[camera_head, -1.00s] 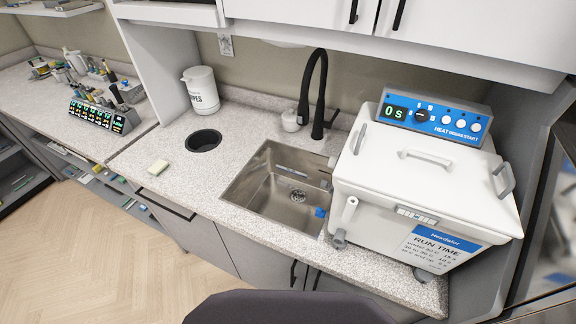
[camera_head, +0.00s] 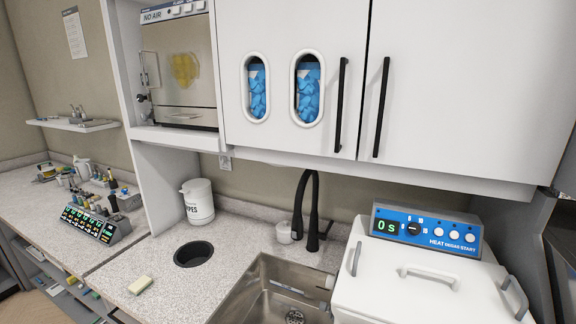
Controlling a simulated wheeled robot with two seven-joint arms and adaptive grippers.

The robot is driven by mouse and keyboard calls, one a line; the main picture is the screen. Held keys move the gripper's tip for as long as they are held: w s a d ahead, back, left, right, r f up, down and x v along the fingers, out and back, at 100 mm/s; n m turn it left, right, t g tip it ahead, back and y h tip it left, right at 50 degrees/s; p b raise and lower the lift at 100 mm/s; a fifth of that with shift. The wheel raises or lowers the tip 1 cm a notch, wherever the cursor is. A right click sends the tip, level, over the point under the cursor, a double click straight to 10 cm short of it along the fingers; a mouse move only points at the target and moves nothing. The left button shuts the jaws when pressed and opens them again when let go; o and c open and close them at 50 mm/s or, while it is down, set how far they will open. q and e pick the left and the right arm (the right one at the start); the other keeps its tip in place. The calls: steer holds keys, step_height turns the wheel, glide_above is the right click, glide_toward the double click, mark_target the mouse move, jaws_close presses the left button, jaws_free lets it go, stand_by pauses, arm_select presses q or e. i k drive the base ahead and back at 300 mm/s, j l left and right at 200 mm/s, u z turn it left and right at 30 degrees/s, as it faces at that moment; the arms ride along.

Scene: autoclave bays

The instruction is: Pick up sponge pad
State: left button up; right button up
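The sponge pad (camera_head: 140,285) is a small pale cream block. It lies flat on the speckled countertop (camera_head: 222,262), near the counter's front edge, left of the sink and in front of the round black hole. Nothing covers it. Neither of my grippers shows in the head view.
A round black-rimmed hole (camera_head: 194,254) and a white wipes canister (camera_head: 198,201) are behind the sponge pad. The sink (camera_head: 262,296) with a black faucet (camera_head: 306,210) and a white heater unit (camera_head: 425,285) stand to the right. Cabinets (camera_head: 450,75) hang above. Counter around the sponge is clear.

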mark_target(142, 283)
steer(key=u, duration=1.25)
steer(key=i+j+z, duration=0.1)
steer(key=j+z, duration=0.2)
steer(key=z, duration=0.2)
steer(key=j+z, duration=0.3)
steer(key=z, duration=0.2)
steer(key=j+z, duration=0.35)
steer(key=z, duration=0.15)
steer(key=i, duration=0.05)
